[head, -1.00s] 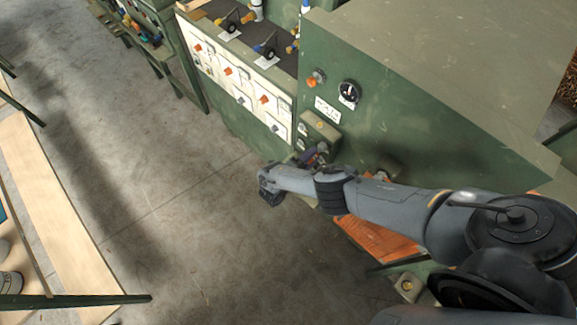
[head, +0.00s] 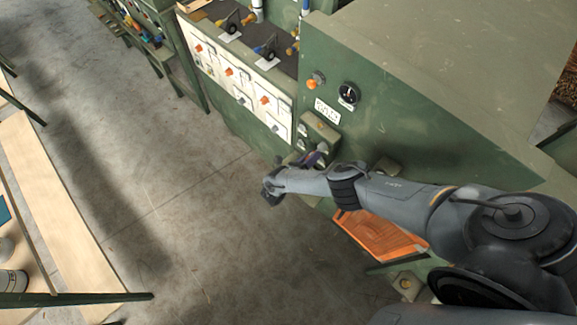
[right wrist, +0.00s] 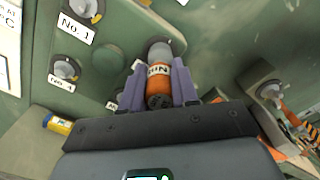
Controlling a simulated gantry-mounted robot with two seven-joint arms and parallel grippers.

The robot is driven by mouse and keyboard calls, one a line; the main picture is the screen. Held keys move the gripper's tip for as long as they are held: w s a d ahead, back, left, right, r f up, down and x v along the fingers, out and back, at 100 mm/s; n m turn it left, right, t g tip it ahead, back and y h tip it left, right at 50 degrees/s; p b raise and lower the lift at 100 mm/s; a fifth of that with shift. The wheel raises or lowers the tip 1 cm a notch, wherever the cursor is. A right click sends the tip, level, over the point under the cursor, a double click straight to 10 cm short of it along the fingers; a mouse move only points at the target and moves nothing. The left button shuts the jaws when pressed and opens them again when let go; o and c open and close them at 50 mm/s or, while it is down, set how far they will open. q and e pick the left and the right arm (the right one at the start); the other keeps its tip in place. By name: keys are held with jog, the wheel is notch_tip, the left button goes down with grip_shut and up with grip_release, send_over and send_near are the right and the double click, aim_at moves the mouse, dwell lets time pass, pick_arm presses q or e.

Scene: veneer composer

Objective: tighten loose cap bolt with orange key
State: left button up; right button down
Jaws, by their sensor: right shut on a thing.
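My right gripper (right wrist: 158,92) has purple fingers in the right wrist view. It is shut on an orange cylinder, the orange key (right wrist: 159,86), which has a white label and a grey rounded end pointing at the green machine face. I cannot tell whether that end touches anything. Round grey fittings, one labelled No. 1 (right wrist: 84,9) and one No. 4 (right wrist: 66,69), sit on this face to the left; I cannot tell which bolt is loose. In the head view the right gripper (head: 315,157) is small, beside the machine's front. My left gripper is not in view.
A grey bracket with an orange-handled part (right wrist: 277,96) stands out at the right. A yellow and blue cylinder (right wrist: 57,124) lies at the lower left. In the head view an orange tray (head: 382,236) is below my right arm. The floor (head: 190,210) is clear in the middle.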

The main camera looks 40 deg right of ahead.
jog(key=shift+a, duration=0.3)
dwell(0.5)
jog(key=shift+a, duration=2.1)
jog(key=shift+a, duration=0.1)
jog(key=a, duration=0.8)
jog(key=shift+a+b, duration=0.4)
jog(key=shift+b, duration=0.05)
